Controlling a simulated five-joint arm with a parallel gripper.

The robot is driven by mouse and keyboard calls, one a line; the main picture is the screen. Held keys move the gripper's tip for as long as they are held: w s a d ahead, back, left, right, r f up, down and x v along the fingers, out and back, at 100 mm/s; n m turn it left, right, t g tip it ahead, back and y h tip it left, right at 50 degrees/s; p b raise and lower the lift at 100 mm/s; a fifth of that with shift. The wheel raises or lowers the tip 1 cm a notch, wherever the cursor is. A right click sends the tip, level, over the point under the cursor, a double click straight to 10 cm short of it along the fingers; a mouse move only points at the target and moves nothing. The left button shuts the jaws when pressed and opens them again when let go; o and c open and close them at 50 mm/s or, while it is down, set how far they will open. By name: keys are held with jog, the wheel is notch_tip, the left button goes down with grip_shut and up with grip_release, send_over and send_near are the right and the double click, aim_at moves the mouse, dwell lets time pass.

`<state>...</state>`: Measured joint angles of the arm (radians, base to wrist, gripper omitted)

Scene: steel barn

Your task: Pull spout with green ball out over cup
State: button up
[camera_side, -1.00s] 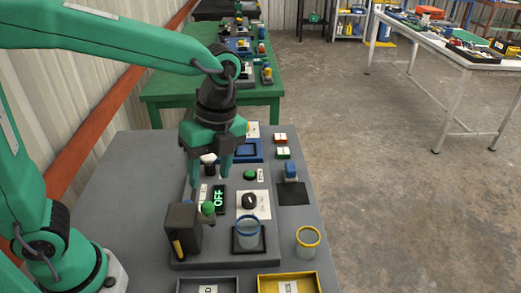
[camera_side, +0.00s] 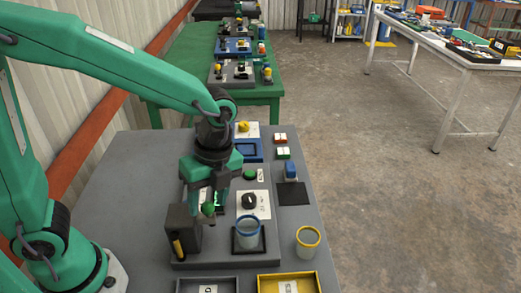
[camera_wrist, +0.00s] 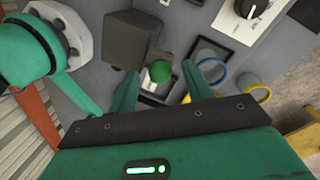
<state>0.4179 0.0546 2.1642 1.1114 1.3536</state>
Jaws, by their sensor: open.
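The green ball (camera_side: 208,209) tops the spout beside a dark box-shaped block (camera_side: 183,229). In the wrist view the green ball (camera_wrist: 160,71) lies between my gripper's fingertips, with a gap on both sides. My gripper (camera_side: 207,203) is open and points down at the ball; contact is not visible. The clear cup with a blue rim (camera_side: 248,234) stands on a dark square pad to the right of the ball. It also shows in the wrist view (camera_wrist: 211,63). Most of the spout under the ball is hidden.
A clear cup with a yellow rim (camera_side: 308,241) stands at the right edge of the table (camera_side: 110,200). A black knob (camera_side: 249,201) is behind the blue-rimmed cup. Grey (camera_side: 207,280) and yellow (camera_side: 286,277) trays lie in front. A blue-topped object (camera_side: 291,171) stands on a dark mat.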

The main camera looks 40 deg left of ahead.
jog(key=shift+s+f, duration=0.1)
jog(key=shift+f, duration=0.3)
grip_shut()
jog(key=w+d, duration=0.5)
dwell(0.4)
jog(key=shift+w+r, duration=0.1)
jog(key=shift+c, duration=0.2)
grip_release()
jog(key=shift+o, duration=0.2)
jog(key=shift+r, duration=0.1)
